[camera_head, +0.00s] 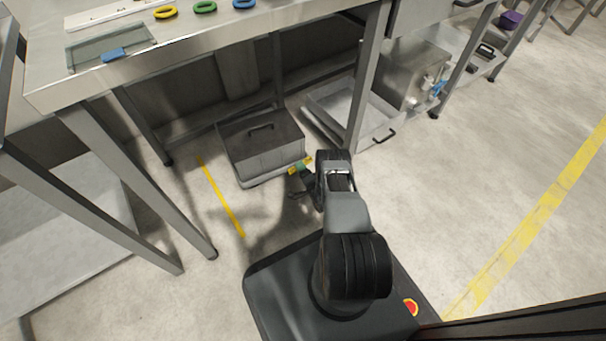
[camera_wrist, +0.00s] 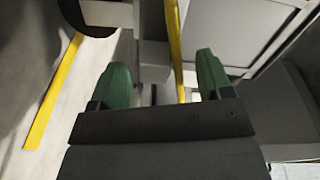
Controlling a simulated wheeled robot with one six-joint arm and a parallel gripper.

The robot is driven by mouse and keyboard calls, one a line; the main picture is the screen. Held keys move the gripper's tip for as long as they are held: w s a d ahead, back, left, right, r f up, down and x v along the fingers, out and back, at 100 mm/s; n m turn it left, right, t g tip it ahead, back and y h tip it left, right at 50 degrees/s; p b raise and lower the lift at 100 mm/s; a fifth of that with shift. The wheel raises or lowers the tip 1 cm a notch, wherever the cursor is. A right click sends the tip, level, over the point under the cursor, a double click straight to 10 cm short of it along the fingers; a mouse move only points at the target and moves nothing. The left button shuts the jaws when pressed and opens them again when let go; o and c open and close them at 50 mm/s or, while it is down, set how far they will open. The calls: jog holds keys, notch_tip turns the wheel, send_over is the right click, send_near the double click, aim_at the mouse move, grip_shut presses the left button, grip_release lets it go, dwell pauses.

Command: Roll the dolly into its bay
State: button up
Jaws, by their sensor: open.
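The dolly (camera_head: 240,181) is a low platform on the floor under the steel bench, carrying a grey metal box with a lid and top handle (camera_head: 262,128). My gripper (camera_head: 302,180) is at its near right corner, beside a small yellow and green patch. In the wrist view, my gripper's green fingertips (camera_wrist: 163,80) are apart. A thin yellow bar (camera_wrist: 175,45) runs between them, nearer the right finger. I cannot tell whether either finger touches it. A yellow floor line (camera_head: 222,200) lies left of the dolly; the bay's other edges are not clear.
Bench legs (camera_head: 358,95) stand right of the dolly, with a shallow metal tray (camera_head: 378,138) beside it. Another slanting leg (camera_head: 150,175) stands at left. Rings and a blue item lie on the bench top (camera_head: 170,60). Open floor (camera_head: 480,150) spreads to the right.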

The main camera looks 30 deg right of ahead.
jog(key=shift+w, duration=0.6)
jog(key=shift+a, duration=0.1)
jog(key=shift+c, duration=0.2)
grip_shut()
dwell(0.4)
